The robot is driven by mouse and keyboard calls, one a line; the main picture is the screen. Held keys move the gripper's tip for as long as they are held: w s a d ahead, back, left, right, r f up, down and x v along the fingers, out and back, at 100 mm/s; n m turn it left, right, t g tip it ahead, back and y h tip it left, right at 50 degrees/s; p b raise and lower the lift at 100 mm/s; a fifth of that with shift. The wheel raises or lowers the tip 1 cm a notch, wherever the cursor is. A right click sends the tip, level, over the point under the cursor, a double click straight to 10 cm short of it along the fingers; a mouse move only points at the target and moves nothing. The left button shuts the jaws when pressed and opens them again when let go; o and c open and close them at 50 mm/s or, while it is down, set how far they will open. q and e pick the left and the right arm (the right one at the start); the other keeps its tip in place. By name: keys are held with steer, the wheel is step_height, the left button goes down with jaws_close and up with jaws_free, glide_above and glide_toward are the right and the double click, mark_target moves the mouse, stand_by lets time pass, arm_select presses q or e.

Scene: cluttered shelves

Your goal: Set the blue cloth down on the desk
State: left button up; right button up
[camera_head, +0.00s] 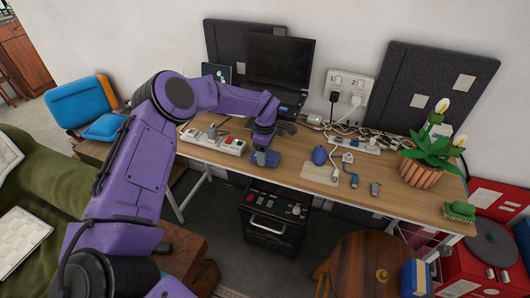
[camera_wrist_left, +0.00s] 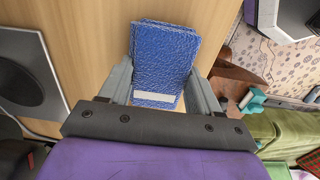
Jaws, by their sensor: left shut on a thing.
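The blue cloth (camera_wrist_left: 163,60) looks like a folded, textured rectangle with a white strip at its near end. It lies between the two fingers of my left gripper (camera_wrist_left: 160,82) in the left wrist view, and the gripper is shut on it. In the head view, my left gripper (camera_head: 264,156) points down over the front part of the wooden desk (camera_head: 400,199), with a bit of the blue cloth (camera_head: 262,162) showing at its fingertips. I cannot tell whether the cloth touches the desk. My right gripper is not in view.
Left of the gripper is a power strip (camera_head: 226,145); behind is a laptop (camera_head: 280,62). To the right are a blue mouse (camera_head: 319,156), a pale pad (camera_head: 320,173), small plugs and a potted plant (camera_head: 419,173).

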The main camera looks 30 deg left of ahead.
arm_select(q)
steer(key=shift+f, duration=0.2)
steer(key=o, duration=1)
steer(key=shift+o, duration=0.2)
step_height(320, 180, up, 12)
steer(key=shift+r, duration=0.25)
